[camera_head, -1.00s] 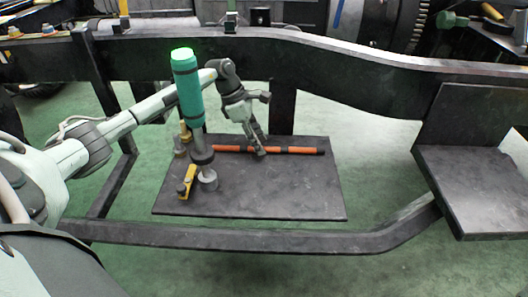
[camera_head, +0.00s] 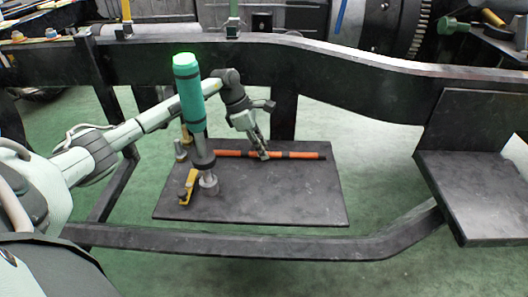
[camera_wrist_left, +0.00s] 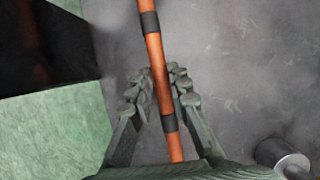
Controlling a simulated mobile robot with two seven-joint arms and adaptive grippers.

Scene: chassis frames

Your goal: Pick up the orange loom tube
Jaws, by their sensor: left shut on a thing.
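The orange loom tube (camera_head: 297,155), a thin rod with dark bands, lies lengthwise along the rear part of a dark plate (camera_head: 290,195). My left gripper (camera_head: 263,153) reaches down over its middle and is shut on it. In the left wrist view the tube (camera_wrist_left: 160,80) runs between the two fingers (camera_wrist_left: 162,85), and the dark plate lies behind it. From these views I cannot tell whether the tube is clear of the plate. My right gripper is not in view.
A teal post with a lit green top (camera_head: 188,92) stands left of the gripper, in front of my left arm. A yellow clamp (camera_head: 188,187) is at its foot. A dark chassis rail (camera_head: 330,70) runs behind, another (camera_head: 250,240) in front. The plate's right half is clear.

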